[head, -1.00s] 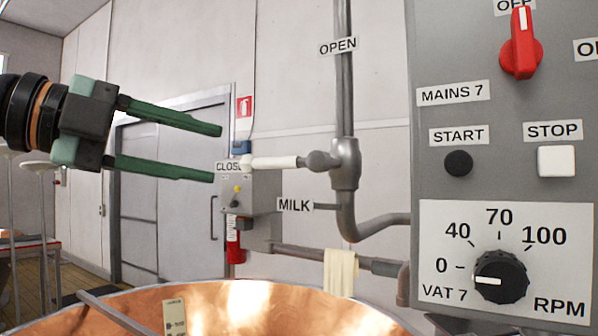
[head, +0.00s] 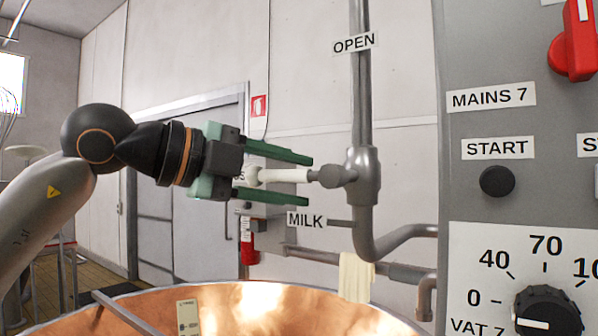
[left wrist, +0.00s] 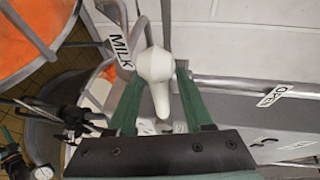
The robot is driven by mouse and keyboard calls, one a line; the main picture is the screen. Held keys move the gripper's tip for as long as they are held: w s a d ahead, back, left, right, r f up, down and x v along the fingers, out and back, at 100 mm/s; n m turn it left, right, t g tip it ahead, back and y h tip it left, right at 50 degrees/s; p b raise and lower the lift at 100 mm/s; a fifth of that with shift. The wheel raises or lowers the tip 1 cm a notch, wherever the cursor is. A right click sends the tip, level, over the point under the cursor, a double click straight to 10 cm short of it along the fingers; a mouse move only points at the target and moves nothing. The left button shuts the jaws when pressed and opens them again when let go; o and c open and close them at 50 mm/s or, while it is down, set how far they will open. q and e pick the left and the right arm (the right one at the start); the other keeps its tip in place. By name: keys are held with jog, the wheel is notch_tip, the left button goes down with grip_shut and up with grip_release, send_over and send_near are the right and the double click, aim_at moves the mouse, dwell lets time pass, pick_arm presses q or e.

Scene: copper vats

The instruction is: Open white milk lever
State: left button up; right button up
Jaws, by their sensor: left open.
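The white milk lever (head: 285,176) sticks out level to the left from a grey valve on the vertical pipe (head: 362,180). A MILK label (head: 306,220) is below it and an OPEN label (head: 354,43) above. My left gripper (head: 310,179) is open, its two green fingers above and below the lever, with clear gaps to it. In the left wrist view the white lever (left wrist: 155,70) lies between the spread fingers. The label behind the lever is mostly hidden by my gripper. My right gripper is not clearly seen.
A copper vat (head: 255,305) is below. A grey control panel (head: 465,130) with a START button and a dial stands at right. A pale cloth (head: 356,277) hangs on the lower pipe. Free air lies above the lever, left of the upright pipe.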

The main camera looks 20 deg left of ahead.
pick_arm(q)
jog(key=shift+w+d+f, duration=0.15)
jog(key=shift+w+d, duration=0.25)
jog(key=shift+w, duration=0.15)
grip_shut()
dwell(1.1)
